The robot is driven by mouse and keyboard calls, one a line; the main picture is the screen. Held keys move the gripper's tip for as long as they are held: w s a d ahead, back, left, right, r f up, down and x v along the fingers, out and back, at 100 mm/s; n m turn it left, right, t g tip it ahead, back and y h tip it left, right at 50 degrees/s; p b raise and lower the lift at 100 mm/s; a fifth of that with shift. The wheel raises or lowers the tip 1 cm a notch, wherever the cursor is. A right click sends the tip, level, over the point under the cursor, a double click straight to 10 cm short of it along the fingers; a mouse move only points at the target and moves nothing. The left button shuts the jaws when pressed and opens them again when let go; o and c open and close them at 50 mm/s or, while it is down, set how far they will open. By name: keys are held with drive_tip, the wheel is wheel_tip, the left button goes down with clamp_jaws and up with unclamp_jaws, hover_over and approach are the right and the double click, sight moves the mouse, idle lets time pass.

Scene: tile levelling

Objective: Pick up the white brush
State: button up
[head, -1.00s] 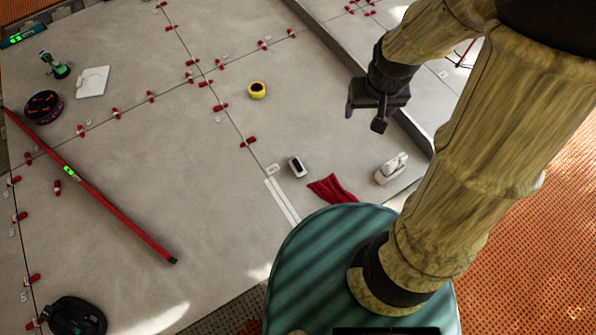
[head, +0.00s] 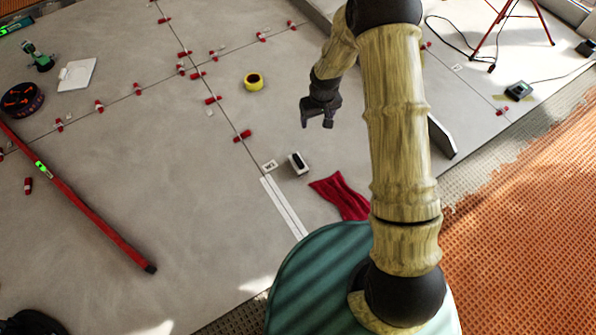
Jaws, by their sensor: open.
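My gripper (head: 318,117) hangs above the grey tiles with its two dark fingers apart and nothing between them. It is up and right of a small white block with a dark top (head: 298,163), and clear of it in the picture. A white object with a raised handle, which looks like the white brush, showed near the right tile edge a second ago. It is not visible now, and my arm covers about that place.
A red cloth (head: 341,195) lies near my base. A yellow tape roll (head: 253,82) and several red clips lie on the tiles. A long red level (head: 75,195) lies at left. A red tripod (head: 500,35) stands at upper right.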

drive_tip(key=n+b, duration=0.1)
drive_tip(key=b, duration=0.6)
hover_over(298, 160)
drive_tip(key=s+d, duration=0.1)
drive_tip(key=s, duration=0.1)
wheel_tip(298, 160, down, 19)
drive_tip(key=shift+s+y, duration=0.2)
drive_tip(key=shift+y, duration=0.1)
drive_tip(key=shift+d+f, duration=0.1)
drive_tip(key=f+b, duration=0.2)
drive_tip(key=f, duration=0.2)
drive_tip(key=w+f+b, duration=0.1)
drive_tip(key=f+b, duration=0.1)
drive_tip(key=f, duration=0.1)
drive_tip(key=a+f+b, duration=0.1)
drive_tip(key=f+b, duration=0.2)
drive_tip(key=f, duration=0.1)
drive_tip(key=shift+w+f, duration=0.25)
drive_tip(key=shift+f, duration=0.25)
drive_tip(key=f+b, duration=0.2)
drive_tip(key=w+f+b, duration=0.1)
drive_tip(key=f+b, duration=0.2)
drive_tip(key=shift+w+a+f, duration=0.1)
drive_tip(key=shift+w+a, duration=0.05)
drive_tip(key=shift+w, duration=0.05)
